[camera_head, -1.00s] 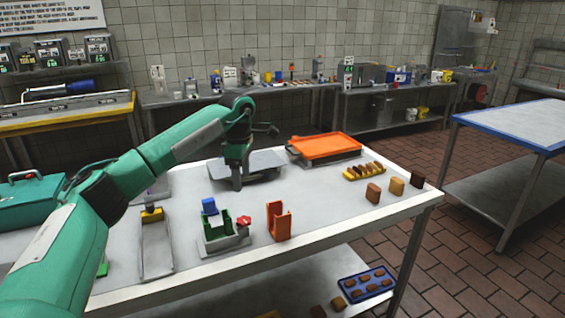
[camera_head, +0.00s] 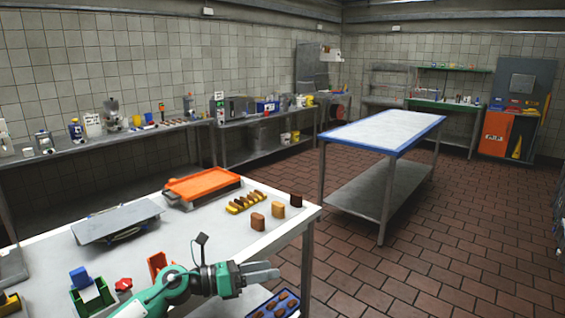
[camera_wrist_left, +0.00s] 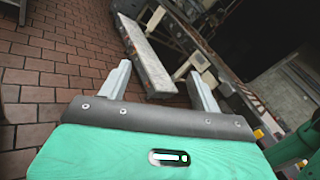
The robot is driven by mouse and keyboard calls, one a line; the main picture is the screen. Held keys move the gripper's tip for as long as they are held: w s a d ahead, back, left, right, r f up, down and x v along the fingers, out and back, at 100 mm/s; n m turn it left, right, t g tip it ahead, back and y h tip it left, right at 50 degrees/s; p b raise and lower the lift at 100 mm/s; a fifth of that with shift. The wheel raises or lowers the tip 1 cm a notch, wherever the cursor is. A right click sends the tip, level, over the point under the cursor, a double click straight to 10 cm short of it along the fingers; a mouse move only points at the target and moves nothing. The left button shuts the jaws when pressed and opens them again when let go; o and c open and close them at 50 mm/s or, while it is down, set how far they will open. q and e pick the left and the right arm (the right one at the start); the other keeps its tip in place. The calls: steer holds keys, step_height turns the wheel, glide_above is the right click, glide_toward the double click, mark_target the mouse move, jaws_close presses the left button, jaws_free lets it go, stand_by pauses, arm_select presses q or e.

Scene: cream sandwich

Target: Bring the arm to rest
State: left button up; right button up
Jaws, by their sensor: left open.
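My left arm comes in low in the head view, and its gripper (camera_head: 264,271) points right, near the front right edge of the white worktable (camera_head: 190,237). In the left wrist view the two fingers of the gripper (camera_wrist_left: 163,82) stand wide apart with nothing between them. Brick floor and metal table frames show beyond the fingers. My right gripper is not in view.
On the worktable lie an orange tray (camera_head: 202,185), a grey plate (camera_head: 117,221), several brown and tan blocks, a green holder (camera_head: 93,298) and an orange holder (camera_head: 158,264). A blue tray (camera_head: 274,305) sits below. A blue-edged table (camera_head: 385,131) stands beyond open floor.

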arm_select(q)
steer(key=s+a+f+n+t+y, duration=0.55)
steer(key=a+n+y, duration=0.2)
steer(key=n, duration=0.95)
steer(key=s+a+f+n+t+y, duration=0.5)
steer(key=n+y, duration=0.4)
steer(key=n, duration=0.9)
steer(key=s+a+f+n+g, duration=0.35)
steer(key=s+f+g, duration=0.35)
steer(key=s, duration=0.6)
steer(key=s+a+f+n+g, duration=0.2)
steer(key=s+f+n+g, duration=0.45)
steer(key=s, duration=0.65)
step_height(320, 180, down, 29)
steer(key=m+p, duration=0.2)
steer(key=p, duration=0.1)
steer(key=s+a+f+p, duration=0.1)
steer(key=s+a+f, duration=0.1)
steer(key=s+f, duration=0.7)
steer(key=s+a+f+g+p, duration=0.1)
steer(key=s+f, duration=0.8)
steer(key=s, duration=0.1)
steer(key=shift+a, duration=0.35)
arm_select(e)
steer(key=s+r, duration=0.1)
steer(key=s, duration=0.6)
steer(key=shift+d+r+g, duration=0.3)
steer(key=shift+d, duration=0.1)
